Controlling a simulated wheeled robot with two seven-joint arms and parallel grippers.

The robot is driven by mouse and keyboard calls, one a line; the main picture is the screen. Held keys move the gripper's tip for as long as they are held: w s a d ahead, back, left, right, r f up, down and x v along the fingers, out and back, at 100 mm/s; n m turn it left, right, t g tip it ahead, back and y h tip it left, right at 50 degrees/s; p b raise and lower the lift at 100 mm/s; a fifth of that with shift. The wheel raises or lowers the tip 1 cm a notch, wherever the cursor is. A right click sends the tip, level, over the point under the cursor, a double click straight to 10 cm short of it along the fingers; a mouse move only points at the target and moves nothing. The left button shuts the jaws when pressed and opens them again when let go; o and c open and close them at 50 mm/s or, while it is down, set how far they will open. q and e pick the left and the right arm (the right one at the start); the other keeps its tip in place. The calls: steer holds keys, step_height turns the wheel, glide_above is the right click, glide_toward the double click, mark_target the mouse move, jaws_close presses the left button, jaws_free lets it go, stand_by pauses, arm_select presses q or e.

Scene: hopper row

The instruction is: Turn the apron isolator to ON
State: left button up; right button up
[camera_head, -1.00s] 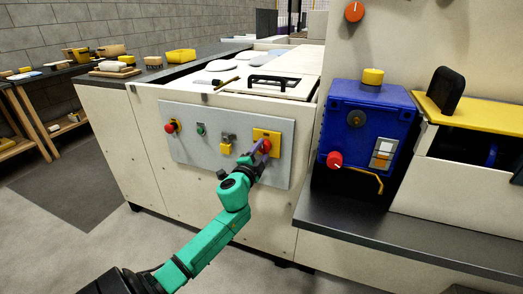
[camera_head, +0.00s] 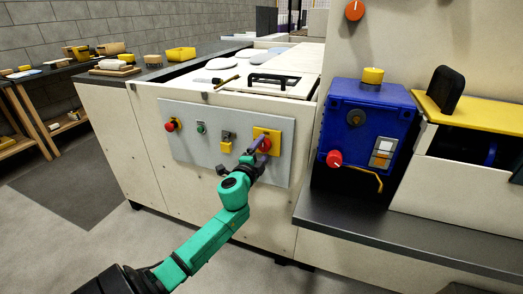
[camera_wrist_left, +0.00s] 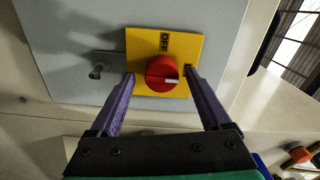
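The apron isolator is a red rotary knob (camera_head: 265,145) on a yellow plate on the grey panel. In the left wrist view the knob (camera_wrist_left: 160,73) shows large, with OFF printed above it. A second label at its right is partly covered by a finger. The white mark on the knob points right, toward that second label. My left gripper (camera_wrist_left: 160,82) is open, with one purple finger on each side of the knob and visible gaps between. In the head view my left gripper (camera_head: 251,153) is in front of the plate. My right gripper is out of view.

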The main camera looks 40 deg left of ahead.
arm_select(q)
steer(key=shift+s+d, duration=0.15)
steer(key=shift+s, duration=0.35)
steer(key=v, duration=1.3)
steer(key=shift+s, duration=0.25)
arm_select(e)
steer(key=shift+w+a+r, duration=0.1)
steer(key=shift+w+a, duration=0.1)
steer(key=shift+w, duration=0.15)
arm_select(q)
steer(key=shift+d, duration=0.1)
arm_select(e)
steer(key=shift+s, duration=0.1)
